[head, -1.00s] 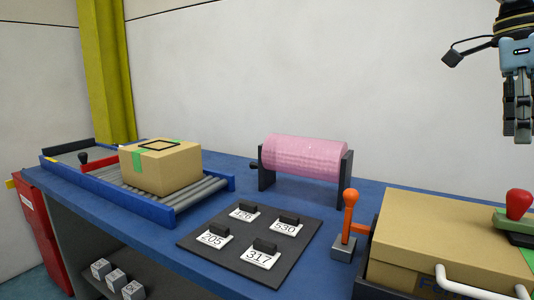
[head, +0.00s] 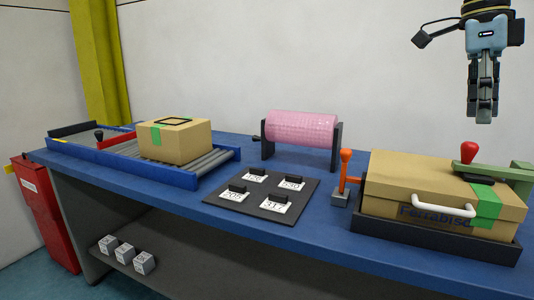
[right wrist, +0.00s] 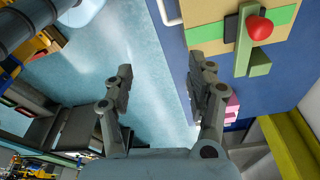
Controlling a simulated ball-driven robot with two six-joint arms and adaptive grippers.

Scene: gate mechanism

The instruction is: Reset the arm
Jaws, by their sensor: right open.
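A green arm with a red knob (head: 469,152) reaches over the large cardboard box (head: 400,180) at the right of the bench. The green arm (right wrist: 243,40) and its red knob (right wrist: 260,27) also show in the right wrist view. An orange lever (head: 346,165) stands tilted slightly on a grey block left of that box. A red bar with a black knob (head: 99,135) crosses the roller conveyor (head: 208,168) at the left. My right gripper (head: 483,118) hangs above and behind the red knob in the head view, apart from everything. In the right wrist view the gripper (right wrist: 164,72) is open and empty.
A smaller cardboard box (head: 175,142) sits on the rollers. A pink drum (head: 301,128) stands on black supports at the back. A dark board (head: 260,196) carries several numbered tags. The large box rests in a black tray (head: 435,238). Small white blocks (head: 144,262) sit on the lower shelf.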

